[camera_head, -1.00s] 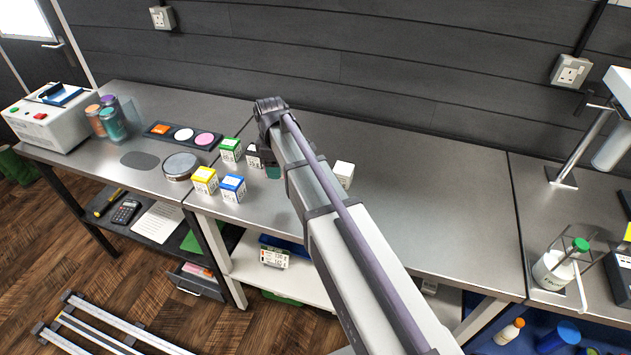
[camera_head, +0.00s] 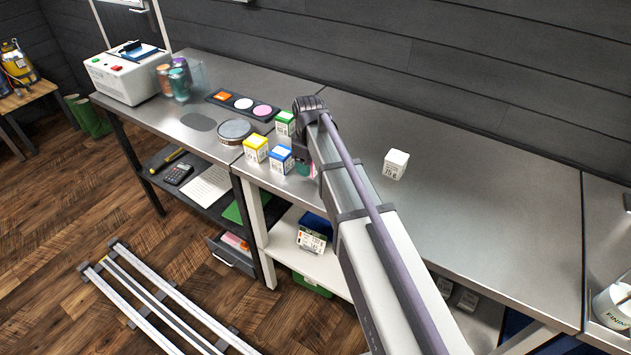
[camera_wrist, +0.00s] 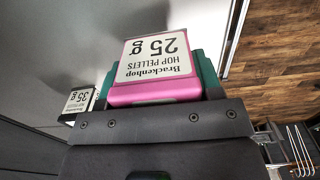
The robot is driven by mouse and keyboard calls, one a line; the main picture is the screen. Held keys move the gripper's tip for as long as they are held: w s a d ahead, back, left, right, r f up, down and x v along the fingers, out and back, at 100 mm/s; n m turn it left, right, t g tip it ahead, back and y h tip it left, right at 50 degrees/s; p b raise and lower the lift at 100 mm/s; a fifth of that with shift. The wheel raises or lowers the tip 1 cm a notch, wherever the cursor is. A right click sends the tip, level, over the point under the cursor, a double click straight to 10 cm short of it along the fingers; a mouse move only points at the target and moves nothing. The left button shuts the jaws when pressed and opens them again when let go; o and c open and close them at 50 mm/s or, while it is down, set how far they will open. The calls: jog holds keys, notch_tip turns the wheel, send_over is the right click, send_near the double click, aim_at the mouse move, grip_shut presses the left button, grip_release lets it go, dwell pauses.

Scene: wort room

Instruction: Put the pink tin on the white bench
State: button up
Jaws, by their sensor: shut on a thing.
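The pink tin (camera_wrist: 158,91) has a white label reading Brackenhop Hop Pellets 25 g. My gripper (camera_wrist: 157,72) is shut on it, with a teal finger on either side. In the head view my arm hides most of the gripper and tin; a little pink and teal shows just right of the blue tin. The wrist view has the held tin near the bench's front edge; whether it touches the top I cannot tell. The bench with white legs and a white lower shelf (camera_head: 287,254) has a grey metal top (camera_head: 480,200).
A green tin (camera_head: 285,122), yellow tin (camera_head: 256,148) and blue tin (camera_head: 280,158) stand close left of my arm. A white tin (camera_head: 395,163) stands to its right. A dark tin marked 35 g (camera_wrist: 80,101) is in the wrist view. The metal top right of the white tin is clear.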

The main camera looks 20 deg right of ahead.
jog(key=shift+f+b, duration=1.95)
jog(key=shift+f, duration=0.05)
jog(key=o, duration=1)
jog(key=shift+r, duration=0.1)
notch_tip(320, 180, up, 13)
jog(key=p, duration=1.3)
jog(key=shift+s+f, duration=0.25)
jog(key=shift+f, duration=0.05)
jog(key=shift+s+f+m+b, duration=0.15)
jog(key=shift+s+m, duration=1.3)
jog(key=shift+s, duration=2)
jog(key=shift+s+f+m+b, duration=0.15)
jog(key=shift+s+m, duration=1.25)
jog(key=shift+s, duration=2.05)
jog(key=shift+s+f+m+b, duration=0.1)
jog(key=shift+s+m+b, duration=0.15)
jog(key=shift+s+m, duration=2.2)
